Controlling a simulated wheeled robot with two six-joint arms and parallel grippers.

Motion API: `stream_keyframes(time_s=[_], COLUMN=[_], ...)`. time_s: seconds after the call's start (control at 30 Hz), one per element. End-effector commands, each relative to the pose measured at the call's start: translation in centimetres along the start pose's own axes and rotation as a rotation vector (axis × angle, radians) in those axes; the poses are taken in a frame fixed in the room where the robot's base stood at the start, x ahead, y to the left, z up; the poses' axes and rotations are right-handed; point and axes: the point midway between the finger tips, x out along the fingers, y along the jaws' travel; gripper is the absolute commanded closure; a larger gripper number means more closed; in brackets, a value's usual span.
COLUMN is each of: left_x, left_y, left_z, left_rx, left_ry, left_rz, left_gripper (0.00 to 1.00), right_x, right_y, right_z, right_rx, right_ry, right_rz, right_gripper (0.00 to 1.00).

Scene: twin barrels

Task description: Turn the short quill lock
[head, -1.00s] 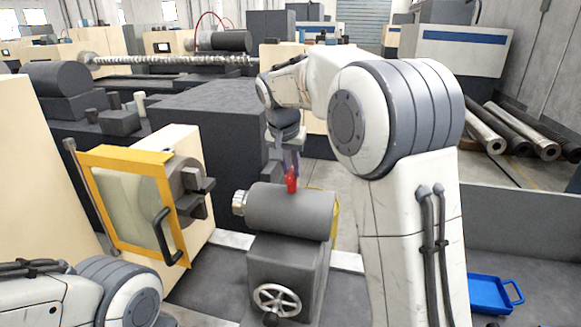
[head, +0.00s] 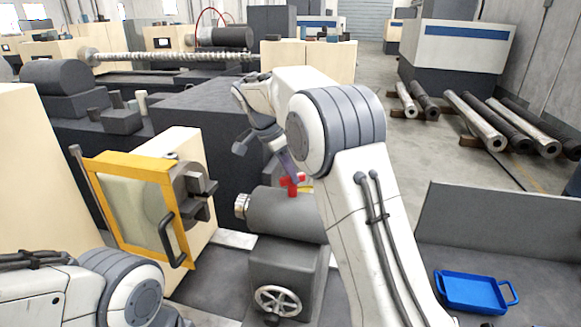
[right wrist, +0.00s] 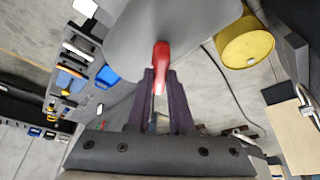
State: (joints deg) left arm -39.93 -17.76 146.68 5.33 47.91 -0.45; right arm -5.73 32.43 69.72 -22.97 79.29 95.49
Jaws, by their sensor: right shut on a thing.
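The red lock lever (head: 292,186) stands on top of the grey tailstock barrel (head: 275,212), right of the barrel's silver nose. My right gripper (head: 294,176) comes down from above and is shut on the red lever. In the right wrist view the lever (right wrist: 161,55) sits at the tips of the two dark fingers (right wrist: 160,75), with the grey barrel (right wrist: 190,30) behind it. The fingers hide part of the lever. My left arm shows at the lower left of the head view, but its gripper is out of the picture.
A yellow-framed guard door (head: 126,160) and a grey chuck (head: 188,190) stand left of the barrel. A handwheel (head: 277,300) is below it. A blue tray (head: 475,292) lies at the lower right. A yellow drum (right wrist: 245,42) shows in the wrist view.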

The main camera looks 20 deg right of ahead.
Motion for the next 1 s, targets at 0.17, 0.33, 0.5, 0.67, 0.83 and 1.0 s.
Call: stream_keyframes(time_s=[0.17,0.33,0.5,0.67,0.83,1.0], left_x=[-1.9,-3.3,-4.6,-5.6,-6.2,-6.6], left_y=[0.1,0.2,0.3,0.4,0.4,0.5], left_z=[-0.1,-0.2,-0.2,-0.3,-0.3,-0.4], left_rx=[0.001,-0.001,-0.002,-0.004,-0.004,-0.005], left_ry=[0.0,0.0,0.0,0.0,0.0,0.0], left_rz=[0.0,0.0,0.0,0.0,0.0,0.0], left_gripper=[0.45,0.45,0.45,0.45,0.45,0.45], right_x=[-0.6,-0.6,-0.6,-0.5,-0.4,-0.3], right_y=[-0.4,-0.5,-0.6,-0.6,-0.6,-0.7], right_z=[-0.1,-0.2,-0.2,-0.2,-0.2,-0.2], right_rx=[0.155,0.299,0.426,0.521,0.591,0.629], right_ry=[-0.002,-0.002,-0.004,-0.005,-0.005,-0.006], right_rz=[0.055,0.114,0.165,0.203,0.231,0.245], right_gripper=[1.0,1.0,1.0,1.0,1.0,1.0])
